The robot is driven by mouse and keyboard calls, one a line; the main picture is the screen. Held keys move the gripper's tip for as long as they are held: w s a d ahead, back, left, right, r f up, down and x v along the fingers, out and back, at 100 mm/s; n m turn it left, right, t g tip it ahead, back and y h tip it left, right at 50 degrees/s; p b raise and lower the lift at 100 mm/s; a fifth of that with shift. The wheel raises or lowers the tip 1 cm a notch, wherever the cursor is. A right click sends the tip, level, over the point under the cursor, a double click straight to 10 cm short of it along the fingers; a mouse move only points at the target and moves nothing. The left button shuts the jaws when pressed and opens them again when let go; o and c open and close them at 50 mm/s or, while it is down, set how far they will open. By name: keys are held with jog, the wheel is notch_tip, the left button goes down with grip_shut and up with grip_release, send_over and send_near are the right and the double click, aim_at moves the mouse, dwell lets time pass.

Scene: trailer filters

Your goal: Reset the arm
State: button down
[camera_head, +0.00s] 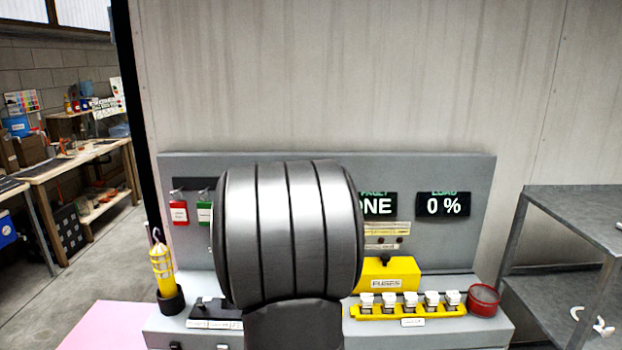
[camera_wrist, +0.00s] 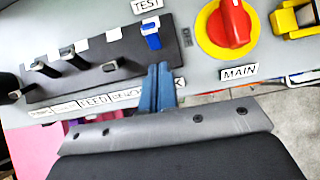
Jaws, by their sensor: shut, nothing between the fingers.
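My gripper (camera_wrist: 160,68) shows in the wrist view with its two blue-grey fingers pressed together and nothing between them. Its tips appear just below the blue TEST switch (camera_wrist: 151,38) in the picture; I cannot tell whether they touch anything. A row of dark levers (camera_wrist: 75,60) on a black strip lies to the left of the tips. A red MAIN knob (camera_wrist: 230,24) on a yellow disc is to the right. In the head view my own arm hides the middle of the grey console (camera_head: 440,165), and the gripper is not visible there.
The console carries a LOAD display (camera_head: 443,204) reading 0 %, a yellow FUSES box (camera_head: 387,273), a yellow fuse rack (camera_head: 408,311), a red bowl (camera_head: 483,300) and a yellow lamp (camera_head: 161,262). A metal shelf (camera_head: 580,215) stands at right. Open floor lies at left.

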jog(key=shift+s+a+f, duration=0.1)
jog(key=shift+s+f, duration=0.6)
jog(key=shift+f, duration=0.35)
jog(key=shift+s+f, duration=0.1)
jog(key=shift+s, duration=0.1)
jog(key=shift+w, duration=0.15)
